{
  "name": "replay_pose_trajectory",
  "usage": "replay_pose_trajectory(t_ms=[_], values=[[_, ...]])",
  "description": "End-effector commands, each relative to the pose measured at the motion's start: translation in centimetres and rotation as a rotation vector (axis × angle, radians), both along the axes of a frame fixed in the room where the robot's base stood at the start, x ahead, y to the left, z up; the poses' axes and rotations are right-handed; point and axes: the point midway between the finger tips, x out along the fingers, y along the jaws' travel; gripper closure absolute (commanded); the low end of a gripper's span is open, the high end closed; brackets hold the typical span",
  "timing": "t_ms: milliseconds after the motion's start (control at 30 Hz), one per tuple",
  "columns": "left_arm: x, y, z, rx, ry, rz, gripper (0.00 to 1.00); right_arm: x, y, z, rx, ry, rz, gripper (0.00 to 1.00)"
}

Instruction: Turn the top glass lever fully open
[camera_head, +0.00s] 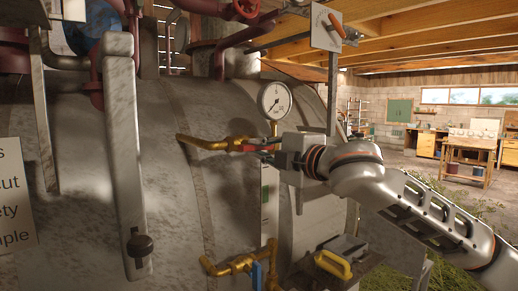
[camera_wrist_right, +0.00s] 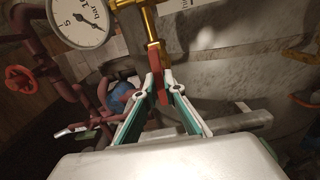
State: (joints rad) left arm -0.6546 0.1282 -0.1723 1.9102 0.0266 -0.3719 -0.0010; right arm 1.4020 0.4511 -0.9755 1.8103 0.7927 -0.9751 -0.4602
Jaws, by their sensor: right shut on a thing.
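The top glass lever is a small red handle (camera_head: 249,148) on the upper brass valve (camera_head: 205,143), in front of the big grey tank. My right gripper (camera_head: 266,152) comes in from the right and is shut on this lever. In the right wrist view the red lever (camera_wrist_right: 161,88) stands between the two fingertips (camera_wrist_right: 161,90), below the brass fitting (camera_wrist_right: 150,25). The fingers hide part of the lever. A sight glass strip (camera_head: 265,197) with a green part runs below the valve. My left gripper is in neither view.
A pressure gauge (camera_head: 275,100) stands just above the lever. A lower brass valve (camera_head: 228,265) has a blue lever (camera_head: 257,275). A yellow handle (camera_head: 333,264) is at the bottom right. Red pipes and a red handwheel (camera_head: 246,7) are above. A workbench (camera_head: 468,155) is far back.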

Motion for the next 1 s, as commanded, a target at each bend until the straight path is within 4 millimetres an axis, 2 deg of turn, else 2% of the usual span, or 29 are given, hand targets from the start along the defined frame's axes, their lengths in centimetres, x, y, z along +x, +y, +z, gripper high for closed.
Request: replay_pose_trajectory(t_ms=[300,733,800,833,1000], values=[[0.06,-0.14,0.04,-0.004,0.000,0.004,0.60,0.01,-0.01,-0.08,-0.068,-0.049,0.000,1.00],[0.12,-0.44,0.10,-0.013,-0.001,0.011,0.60,0.01,-0.01,-0.10,-0.075,-0.053,-0.001,1.00],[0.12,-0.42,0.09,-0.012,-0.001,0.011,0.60,0.01,-0.01,-0.09,-0.075,-0.053,-0.001,0.77],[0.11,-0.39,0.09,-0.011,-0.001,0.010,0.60,0.02,-0.01,-0.10,-0.074,-0.053,-0.001,0.74],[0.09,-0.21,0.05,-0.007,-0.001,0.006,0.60,0.00,-0.01,-0.07,-0.073,-0.053,0.000,0.74]])
